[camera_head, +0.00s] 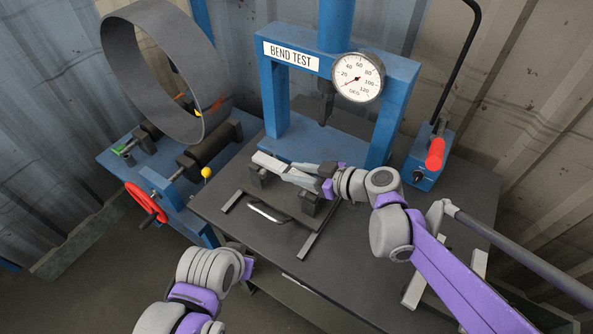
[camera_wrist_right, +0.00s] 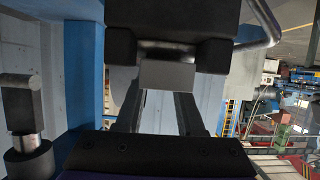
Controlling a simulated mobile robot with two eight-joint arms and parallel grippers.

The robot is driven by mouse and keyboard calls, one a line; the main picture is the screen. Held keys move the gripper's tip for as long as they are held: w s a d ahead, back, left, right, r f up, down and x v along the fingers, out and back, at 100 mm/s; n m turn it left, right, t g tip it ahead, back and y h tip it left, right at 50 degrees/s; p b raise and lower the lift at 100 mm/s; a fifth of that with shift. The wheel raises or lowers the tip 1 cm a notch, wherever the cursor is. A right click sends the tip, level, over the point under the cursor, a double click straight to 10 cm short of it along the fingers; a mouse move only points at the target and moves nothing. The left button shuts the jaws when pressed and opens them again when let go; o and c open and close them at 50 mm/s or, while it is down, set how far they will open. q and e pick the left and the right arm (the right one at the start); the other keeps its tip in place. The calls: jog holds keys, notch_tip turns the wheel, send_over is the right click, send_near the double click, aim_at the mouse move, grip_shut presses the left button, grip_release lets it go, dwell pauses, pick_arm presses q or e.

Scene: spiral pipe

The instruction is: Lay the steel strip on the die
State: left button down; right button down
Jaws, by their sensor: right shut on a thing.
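The steel strip (camera_head: 267,161) is a flat light-grey bar. My right gripper (camera_head: 289,173) is shut on it; the strip's far-left end shows beyond the fingers. The die has two dark supports, a left one (camera_head: 258,177) and a right one (camera_head: 311,203), on a sliding carriage in front of the press. The strip is over the left support; I cannot tell whether it touches. In the right wrist view the strip's grey end (camera_wrist_right: 167,75) is between the fingertips, close to dark blocks. My left arm is low in the head view; its fingers are hidden.
The blue bend-test press (camera_head: 273,95) stands behind, its dark punch (camera_head: 326,104) above and behind the die. A dial gauge (camera_head: 358,78) is on its front. A pipe-rolling machine with a red handwheel (camera_head: 146,203) is at left. A red-gripped pump lever (camera_head: 435,154) stands at right.

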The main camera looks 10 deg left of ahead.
jog(key=shift+c, duration=2.2)
grip_release()
pick_arm(q)
jog(key=shift+r, duration=0.2)
pick_arm(e)
jog(key=v, duration=1.1)
jog(key=shift+f, duration=0.1)
